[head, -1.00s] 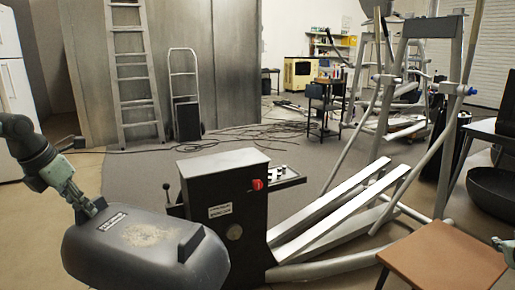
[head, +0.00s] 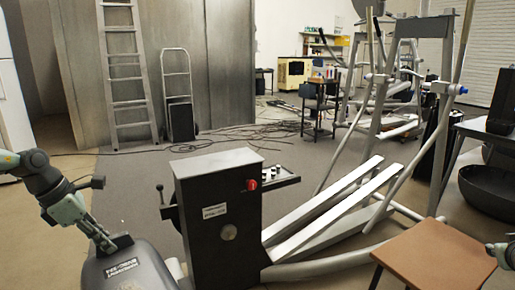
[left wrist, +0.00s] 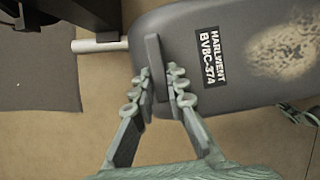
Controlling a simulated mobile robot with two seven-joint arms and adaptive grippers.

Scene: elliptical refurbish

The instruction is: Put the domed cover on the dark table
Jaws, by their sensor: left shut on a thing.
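The domed cover (head: 135,268) is a dark grey rounded shell with a white label and a worn pale patch. It is at the bottom left of the head view, partly cut off, and fills the upper right of the left wrist view (left wrist: 225,85). My left gripper (left wrist: 160,85) is shut on an upright tab at the cover's edge; it also shows in the head view (head: 112,245). The dark table (head: 490,128) is at the right edge of the head view, partly cut off. My right gripper (head: 503,254) is at the right edge, mostly out of frame.
A black machine cabinet (head: 220,225) with a red knob stands just right of the cover, with grey metal rails (head: 325,210) beyond. A brown-topped table (head: 435,255) is at lower right. A dark bowl (head: 490,192) sits below the dark table. Cables (head: 240,138) lie on the floor behind.

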